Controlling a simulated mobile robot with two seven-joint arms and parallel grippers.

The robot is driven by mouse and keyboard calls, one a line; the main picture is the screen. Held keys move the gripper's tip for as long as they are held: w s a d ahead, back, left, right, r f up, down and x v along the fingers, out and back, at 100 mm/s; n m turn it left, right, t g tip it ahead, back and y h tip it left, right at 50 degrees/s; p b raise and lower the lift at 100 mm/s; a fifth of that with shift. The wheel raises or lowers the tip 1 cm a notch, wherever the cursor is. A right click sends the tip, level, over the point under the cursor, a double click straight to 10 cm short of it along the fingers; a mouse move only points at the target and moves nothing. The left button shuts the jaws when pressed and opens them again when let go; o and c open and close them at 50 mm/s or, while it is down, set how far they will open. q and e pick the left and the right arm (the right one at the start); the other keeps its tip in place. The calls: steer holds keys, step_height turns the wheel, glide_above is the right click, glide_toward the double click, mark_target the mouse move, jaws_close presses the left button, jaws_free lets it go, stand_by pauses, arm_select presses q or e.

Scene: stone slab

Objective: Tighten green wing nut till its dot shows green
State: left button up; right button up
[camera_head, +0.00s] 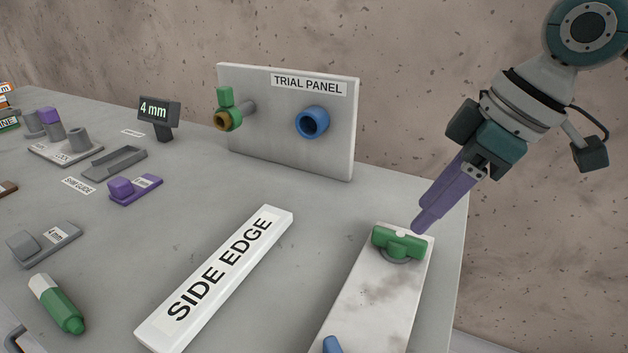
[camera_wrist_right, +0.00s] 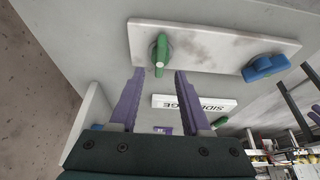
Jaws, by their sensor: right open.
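The green wing nut (camera_head: 398,244) sits near the far end of a white slab on the right side of the table. In the right wrist view the green wing nut (camera_wrist_right: 163,50) shows one wing end-on, with a pale whitish spot on it; I see no green dot. My right gripper (camera_head: 424,221) is just above and behind the nut in the head view. In the right wrist view the purple fingers (camera_wrist_right: 159,73) are apart and empty, with the nut beyond their tips. They do not appear to touch it. My left gripper is in neither view.
A blue wing nut (camera_head: 333,345) sits at the slab's near end. A white "SIDE EDGE" bar (camera_head: 215,280) lies left of the slab. The "TRIAL PANEL" (camera_head: 270,150) stands behind. A green marker (camera_head: 58,305) and purple gauge (camera_head: 135,188) lie further left. Table is clear between.

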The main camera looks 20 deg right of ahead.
mark_target(403, 235)
steer(key=b+x, duration=0.1)
steer(key=x, duration=0.5)
jaws_close()
stand_by(0.5)
